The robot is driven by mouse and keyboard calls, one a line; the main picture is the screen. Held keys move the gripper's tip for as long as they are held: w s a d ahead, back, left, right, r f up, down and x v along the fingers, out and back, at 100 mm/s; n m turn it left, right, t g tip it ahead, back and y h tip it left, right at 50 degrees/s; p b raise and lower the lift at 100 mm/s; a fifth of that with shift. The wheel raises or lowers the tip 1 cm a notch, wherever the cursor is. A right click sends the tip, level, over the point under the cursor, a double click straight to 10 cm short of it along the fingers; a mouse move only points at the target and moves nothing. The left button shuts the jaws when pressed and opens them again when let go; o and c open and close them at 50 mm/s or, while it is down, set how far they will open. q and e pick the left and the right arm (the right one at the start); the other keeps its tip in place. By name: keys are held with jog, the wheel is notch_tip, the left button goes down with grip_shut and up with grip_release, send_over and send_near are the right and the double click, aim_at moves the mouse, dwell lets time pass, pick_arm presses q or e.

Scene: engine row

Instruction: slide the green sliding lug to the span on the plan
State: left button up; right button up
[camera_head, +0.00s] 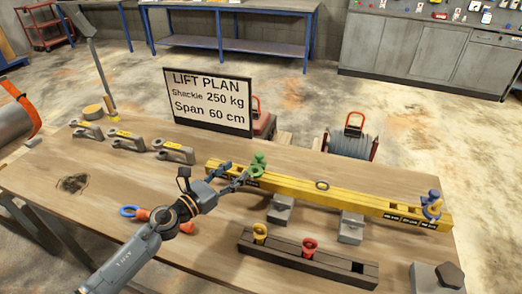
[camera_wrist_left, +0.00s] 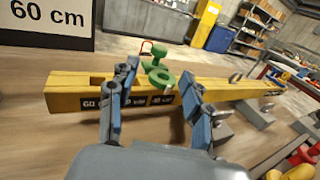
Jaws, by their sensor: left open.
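The yellow beam (camera_head: 330,194) lies on blocks on the wooden table, with dark number labels along its side. The green sliding lug (camera_head: 257,163) sits on the beam near its left end; it also shows in the left wrist view (camera_wrist_left: 160,77). A blue lug (camera_head: 432,204) is at the beam's right end. My left gripper (camera_head: 227,174) is open at the beam's left end, near the green lug. In the left wrist view its fingers stand on either side of the lug, apart from it. A label reading 60 shows left of the lug there. The plan sign (camera_head: 208,101) reads Shackle 250 kg, Span 60 cm.
A dark rack (camera_head: 300,262) with a yellow and a red piece stands in front of the beam. Orange and blue items lie beside my left arm. The table's left front is mostly clear.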

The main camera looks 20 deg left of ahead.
aim_at(256, 156)
pick_arm(q)
jog(key=p+x, duration=0.1)
jog(key=x, duration=0.5)
jog(key=shift+w+d+r, duration=0.1)
jog(key=shift+r, duration=0.05)
jog(key=x, duration=0.4)
jog(key=shift+w+d, duration=0.15)
jog(key=shift+w, duration=0.15)
jog(key=shift+w+d, duration=0.1)
jog(key=shift+w, duration=0.15)
jog(key=shift+c, duration=1)
grip_shut()
pick_arm(e)
jog(key=shift+s+a+r, duration=0.2)
jog(key=shift+s+r, duration=0.1)
jog(key=shift+r, duration=0.4)
